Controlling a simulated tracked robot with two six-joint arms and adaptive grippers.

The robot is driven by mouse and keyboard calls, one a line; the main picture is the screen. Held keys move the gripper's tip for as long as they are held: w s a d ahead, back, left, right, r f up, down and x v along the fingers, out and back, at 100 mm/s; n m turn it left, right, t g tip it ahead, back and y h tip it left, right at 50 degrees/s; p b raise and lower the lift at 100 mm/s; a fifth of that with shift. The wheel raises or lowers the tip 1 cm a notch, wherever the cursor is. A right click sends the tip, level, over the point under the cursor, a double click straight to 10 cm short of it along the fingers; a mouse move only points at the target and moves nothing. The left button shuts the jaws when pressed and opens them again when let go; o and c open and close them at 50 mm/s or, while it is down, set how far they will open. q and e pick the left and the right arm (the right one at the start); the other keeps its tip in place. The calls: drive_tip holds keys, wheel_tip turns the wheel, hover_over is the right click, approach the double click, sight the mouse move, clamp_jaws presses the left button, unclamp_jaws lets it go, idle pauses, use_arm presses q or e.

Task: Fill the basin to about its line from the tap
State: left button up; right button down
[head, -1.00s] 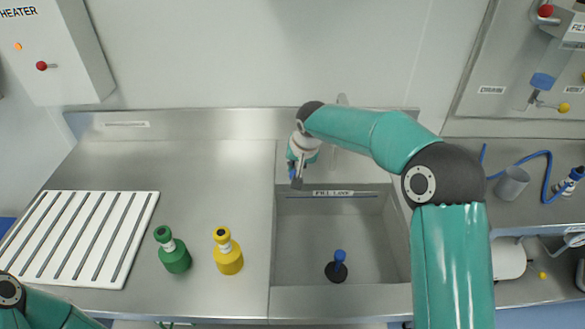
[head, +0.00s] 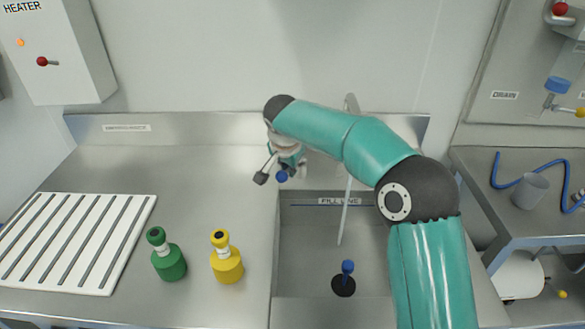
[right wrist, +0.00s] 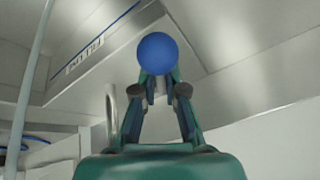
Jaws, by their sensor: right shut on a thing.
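The steel basin (head: 300,255) is set in the counter, with a dark line and a FILL LINE label (head: 340,201) on its back wall. A black plug with a blue handle (head: 347,268) stands at its bottom. The tap spout (head: 351,103) is partly behind my right arm. A thin pale stream (head: 344,215) runs down into the basin; I cannot tell the water level. My right gripper (head: 273,177) is shut on a blue ball knob (head: 282,176) left of the spout. The knob also shows between the fingertips in the right wrist view (right wrist: 158,53). My left gripper is out of view.
A green bottle (head: 169,263) and a yellow bottle (head: 227,265) stand on the counter left of the basin. A white slatted rack (head: 75,240) lies farther left. A grey cup (head: 530,190) and a blue hose (head: 510,182) are on the right bench.

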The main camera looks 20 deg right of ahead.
drive_tip(key=c, duration=1.2)
unclamp_jaws()
drive_tip(key=shift+s, duration=0.15)
drive_tip(key=v, duration=1.1)
drive_tip(key=shift+a+r, duration=0.15)
drive_tip(key=shift+r, duration=0.2)
